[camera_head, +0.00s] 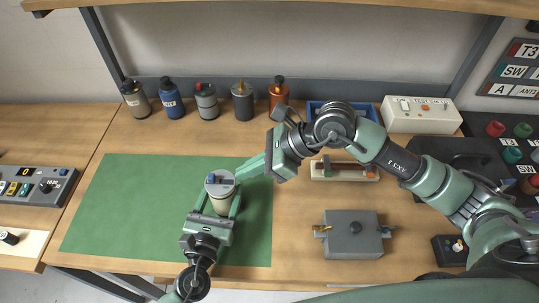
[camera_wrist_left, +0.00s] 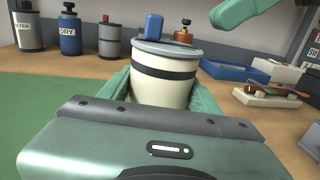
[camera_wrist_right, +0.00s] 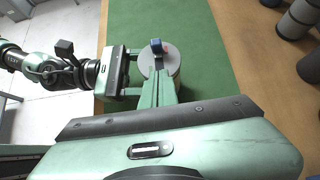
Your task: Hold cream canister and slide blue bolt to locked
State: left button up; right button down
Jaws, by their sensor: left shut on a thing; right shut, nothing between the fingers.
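The cream canister (camera_head: 221,202) stands upright on the green mat (camera_head: 120,205), with a grey lid and a dark band. My left gripper (camera_head: 221,209) is shut around its sides from the front; both fingers also flank it in the left wrist view. The blue bolt (camera_head: 211,178) sits on the lid, at the left end of a dark track in the head view. It also shows in the left wrist view (camera_wrist_left: 153,27) and the right wrist view (camera_wrist_right: 156,45). My right gripper (camera_head: 241,173) is shut and empty, its tips at the lid's right side. Contact with the bolt cannot be told.
Several bottles and canisters (camera_head: 207,101) line the back of the table. A blue tray (camera_head: 318,107), a small rail fixture (camera_head: 345,171), a white box (camera_head: 420,115) and a grey box (camera_head: 353,234) stand to the right. The mat is clear left of the canister.

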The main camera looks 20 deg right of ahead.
pick_arm(q)
jog(key=shift+a, duration=0.1)
pick_arm(e)
jog(key=v, duration=0.8)
jog(key=shift+r, duration=0.25)
pick_arm(q)
jog(key=shift+w, duration=0.1)
jog(key=o, duration=1.8)
pick_arm(e)
jog(key=shift+w, duration=0.1)
